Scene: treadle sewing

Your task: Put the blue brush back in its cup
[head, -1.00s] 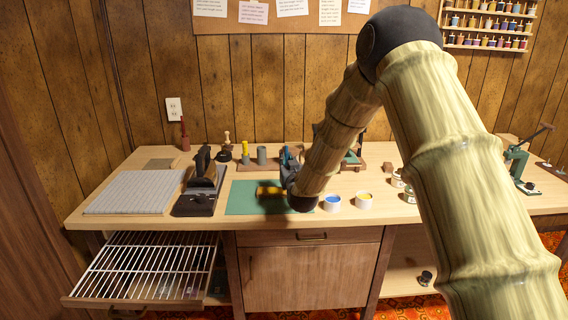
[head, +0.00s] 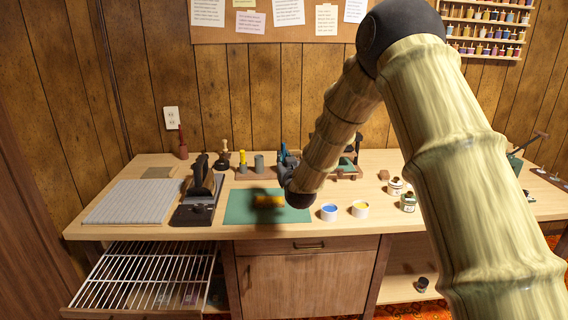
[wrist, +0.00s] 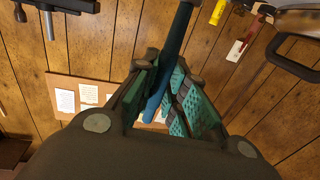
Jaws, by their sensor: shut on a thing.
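My gripper (wrist: 170,85) is shut on the blue brush (wrist: 178,40), whose dark blue shaft runs between the teal finger pads in the wrist view. In the head view my gripper (head: 284,160) is partly hidden by my own wrist, above the back of the green mat. A grey cup (head: 259,163) stands just left of it at the back of the bench, with nothing seen standing in it. Beside that cup, a yellow brush (head: 242,157) stands upright. The brush's lower end is hard to make out.
A black press (head: 199,195) stands left of the mat. A wire rack (head: 145,275) sticks out below the bench.

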